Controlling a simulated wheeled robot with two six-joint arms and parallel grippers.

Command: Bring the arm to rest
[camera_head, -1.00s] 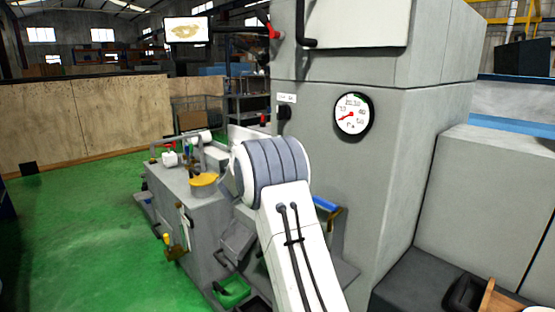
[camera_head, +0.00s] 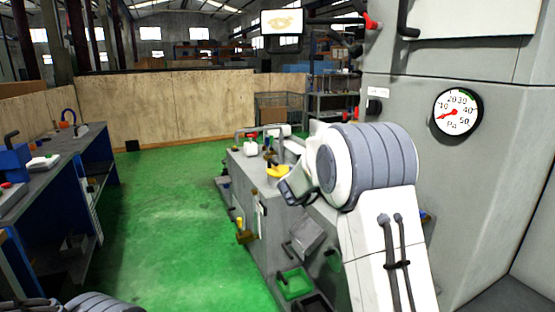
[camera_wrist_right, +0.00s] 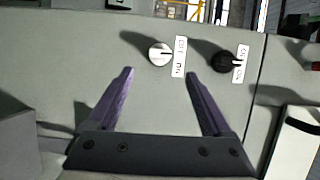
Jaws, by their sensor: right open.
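My right arm (camera_head: 385,220), white with a grey ribbed joint, rises in front of the grinder's grey cabinet in the head view. Its gripper is mostly hidden behind the arm there. In the right wrist view my right gripper (camera_wrist_right: 160,75) is open and empty, its two purple fingers spread. Ahead of it on a grey panel are a white knob (camera_wrist_right: 159,54) and a black knob (camera_wrist_right: 223,62), each beside a small label. My left gripper is not in view; only a ribbed piece of my left arm shows at the bottom left of the head view.
A pressure gauge (camera_head: 458,112) is on the cabinet at right. A blue workbench (camera_head: 60,180) stands at left. The green floor (camera_head: 180,230) between is clear.

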